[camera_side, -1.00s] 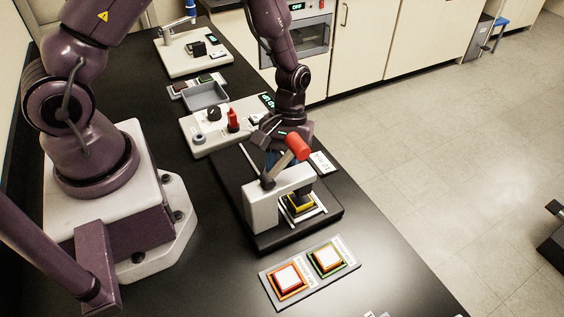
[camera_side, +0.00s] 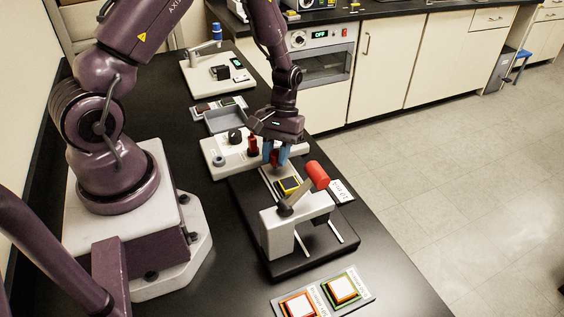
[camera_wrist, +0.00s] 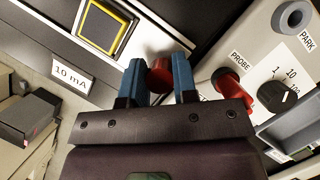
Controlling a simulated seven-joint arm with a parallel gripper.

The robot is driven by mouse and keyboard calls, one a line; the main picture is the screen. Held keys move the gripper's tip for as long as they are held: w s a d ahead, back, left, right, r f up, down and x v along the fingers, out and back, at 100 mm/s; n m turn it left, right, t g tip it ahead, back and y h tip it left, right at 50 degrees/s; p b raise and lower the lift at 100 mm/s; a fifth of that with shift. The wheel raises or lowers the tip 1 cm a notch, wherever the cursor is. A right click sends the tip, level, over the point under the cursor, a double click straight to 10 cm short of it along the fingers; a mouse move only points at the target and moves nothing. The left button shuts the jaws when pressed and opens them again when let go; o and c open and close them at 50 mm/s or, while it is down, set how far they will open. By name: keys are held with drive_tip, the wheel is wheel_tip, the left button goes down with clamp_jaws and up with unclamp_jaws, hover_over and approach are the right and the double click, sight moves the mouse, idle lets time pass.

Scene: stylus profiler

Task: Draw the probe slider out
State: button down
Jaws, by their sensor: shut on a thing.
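The probe slider is a carriage with a yellow-framed dark square (camera_side: 288,186) on pale rails in a black base. It sits on the far side of the white bridge (camera_side: 292,225), clear of it. The framed square also shows at the top of the wrist view (camera_wrist: 103,28). The slider's red knob (camera_wrist: 160,74) is between my blue fingertips. My gripper (camera_side: 275,162) is shut on this knob at the slider's far end; it also shows in the wrist view (camera_wrist: 158,64). The fingers hide part of the knob.
A lever with a red grip (camera_side: 317,175) stands on the bridge. Close beyond my gripper is a white control box (camera_side: 216,147) with a red PROBE switch (camera_wrist: 228,82) and a black dial (camera_wrist: 275,97). Orange and green framed pads lie in front.

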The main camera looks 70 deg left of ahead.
drive_tip(key=shift+a, duration=0.4)
drive_tip(key=c, duration=1.3)
unclamp_jaws()
drive_tip(key=o, duration=0.4)
drive_tip(key=shift+d, duration=0.1)
drive_tip(key=shift+r, duration=0.1)
drive_tip(key=v, duration=1.3)
